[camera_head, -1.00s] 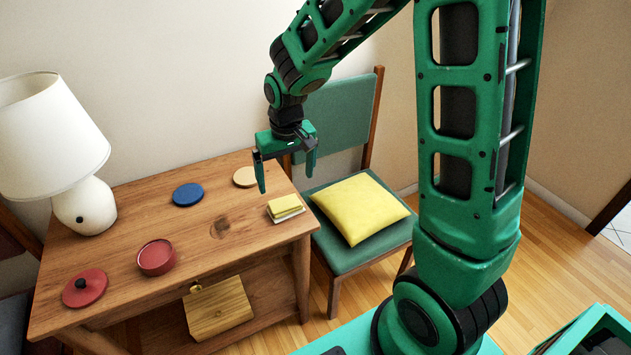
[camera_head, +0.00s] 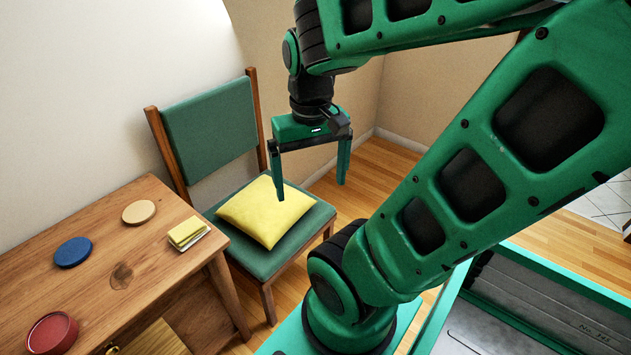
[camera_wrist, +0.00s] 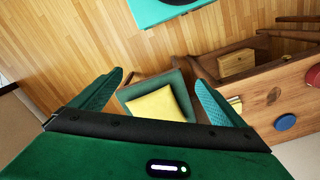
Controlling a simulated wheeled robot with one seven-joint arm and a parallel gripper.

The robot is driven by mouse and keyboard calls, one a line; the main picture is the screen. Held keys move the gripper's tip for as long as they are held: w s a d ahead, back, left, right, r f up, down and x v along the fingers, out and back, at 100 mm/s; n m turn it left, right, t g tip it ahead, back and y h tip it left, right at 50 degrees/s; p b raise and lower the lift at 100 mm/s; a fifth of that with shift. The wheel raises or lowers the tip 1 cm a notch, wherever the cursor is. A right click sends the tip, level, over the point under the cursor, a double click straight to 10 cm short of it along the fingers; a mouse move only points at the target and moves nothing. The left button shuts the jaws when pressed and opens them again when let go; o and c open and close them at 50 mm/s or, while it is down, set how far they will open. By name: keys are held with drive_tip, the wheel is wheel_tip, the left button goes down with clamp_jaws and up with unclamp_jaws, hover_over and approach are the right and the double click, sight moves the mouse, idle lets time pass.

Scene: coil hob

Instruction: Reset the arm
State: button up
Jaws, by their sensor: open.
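My gripper (camera_head: 311,190) is open and empty, pointing down in the air. In the head view it appears in front of the green chair's right side and the wood floor. In the wrist view my gripper (camera_wrist: 160,95) has its two fingers wide apart, with the yellow cushion (camera_wrist: 156,104) on the green chair (camera_wrist: 182,84) seen well below between them. My arm is bent, its upper part crossing the right half of the head view.
The chair (camera_head: 210,125) holds the yellow cushion (camera_head: 264,211). Wood floor (camera_head: 376,185) is clear behind my gripper.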

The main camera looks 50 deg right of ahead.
drive_tip(key=shift+s+d, duration=0.1)
drive_tip(key=shift+s, duration=1)
drive_tip(key=shift+w+f, duration=0.25)
drive_tip(key=shift+w, duration=0.4)
